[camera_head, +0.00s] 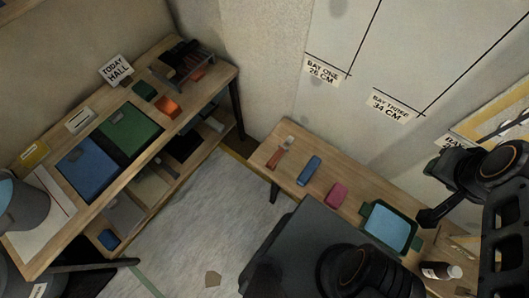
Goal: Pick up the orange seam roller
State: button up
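A tool with an orange-red handle (278,157) and a pale metal end lies at the far left end of the right-hand bench. It looks like the orange seam roller, though its head is too small to make out. My gripper (428,195) is at the right of the view, above the bench's right part near the green tray. It is well apart from the orange tool. Dark finger-like parts show, but I cannot tell how far apart the fingertips are. I see nothing held in it.
The left table (196,112) holds blue and green mats, an orange block (167,106) and a rack. Grey floor (205,225) lies between.

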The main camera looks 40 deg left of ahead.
aim_at(270, 164)
jog(key=u, duration=0.6)
jog(key=i, duration=0.15)
jog(key=u, duration=1.55)
